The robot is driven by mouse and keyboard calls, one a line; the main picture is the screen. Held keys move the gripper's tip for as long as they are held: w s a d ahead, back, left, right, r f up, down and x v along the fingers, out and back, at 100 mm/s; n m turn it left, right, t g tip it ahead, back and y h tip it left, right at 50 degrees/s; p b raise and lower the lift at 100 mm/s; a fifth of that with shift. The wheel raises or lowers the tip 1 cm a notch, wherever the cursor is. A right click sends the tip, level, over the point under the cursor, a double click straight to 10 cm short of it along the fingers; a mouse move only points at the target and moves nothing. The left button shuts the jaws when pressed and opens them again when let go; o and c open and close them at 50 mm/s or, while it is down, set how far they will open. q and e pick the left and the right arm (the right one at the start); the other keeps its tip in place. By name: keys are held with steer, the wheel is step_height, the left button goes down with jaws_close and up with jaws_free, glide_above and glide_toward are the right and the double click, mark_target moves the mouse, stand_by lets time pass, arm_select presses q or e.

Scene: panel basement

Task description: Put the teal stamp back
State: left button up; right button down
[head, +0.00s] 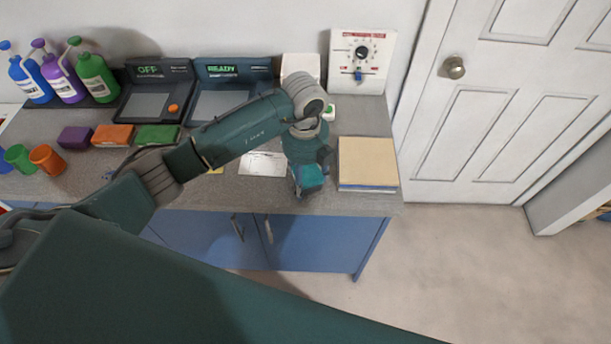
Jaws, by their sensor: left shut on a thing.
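My left gripper (305,172) points down over the counter's front right part, with its arm coming in from the left. The gripper hides part of the stamp. I cannot tell whether the stamp touches the counter. A white card (262,164) with faint print lies just left of the gripper. A tan-topped stack (367,162) lies just to its right. My right gripper is not in view.
Two dark devices stand at the back, one reading OFF (155,88), one READY (232,75). A white dial panel (361,60) stands back right. Bottles (94,75), coloured blocks (113,135) and cups (46,158) fill the left. Floor right of the counter is clear before a door (490,100).

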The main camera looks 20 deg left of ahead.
mark_target(305, 173)
arm_select(q)
steer(key=shift+f, duration=0.1)
steer(key=o, duration=0.9)
steer(key=shift+r, duration=0.4)
step_height(305, 173, up, 11)
steer(key=b, duration=0.3)
steer(key=shift+w+f, duration=0.1)
steer(key=shift+a+r, duration=0.1)
steer(key=shift+r, duration=0.3)
steer(key=shift+f, duration=0.1)
